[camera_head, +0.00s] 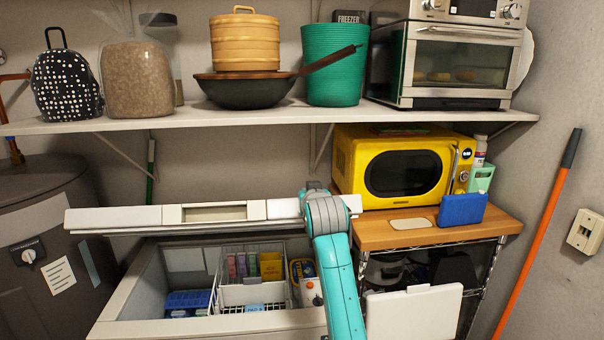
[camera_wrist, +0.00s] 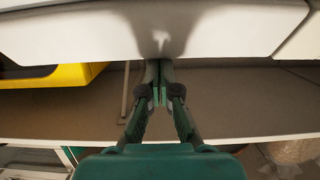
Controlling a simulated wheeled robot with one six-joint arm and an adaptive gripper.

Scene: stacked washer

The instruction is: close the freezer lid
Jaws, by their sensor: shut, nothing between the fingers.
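The freezer is a white chest (camera_head: 215,327) at the lower middle of the head view, and I see into its inside. Its white lid (camera_head: 140,217) is raised above the chest, seen almost edge-on, with a recessed handle (camera_head: 215,212) at its front edge. My teal arm reaches up at the lid's right part. My gripper is hidden in the head view. In the wrist view my gripper (camera_wrist: 159,78) is shut and empty. Its fingertips are at the edge of a white panel (camera_wrist: 160,28), apparently the lid; I cannot tell whether they touch it.
Baskets (camera_head: 250,290) with colored packets and a blue box (camera_head: 187,302) lie inside the freezer. A wooden-topped cart (camera_head: 440,232) with a yellow microwave (camera_head: 400,165) stands at the right. A loaded wall shelf (camera_head: 270,114) runs above the lid. A dark round appliance (camera_head: 45,260) stands left.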

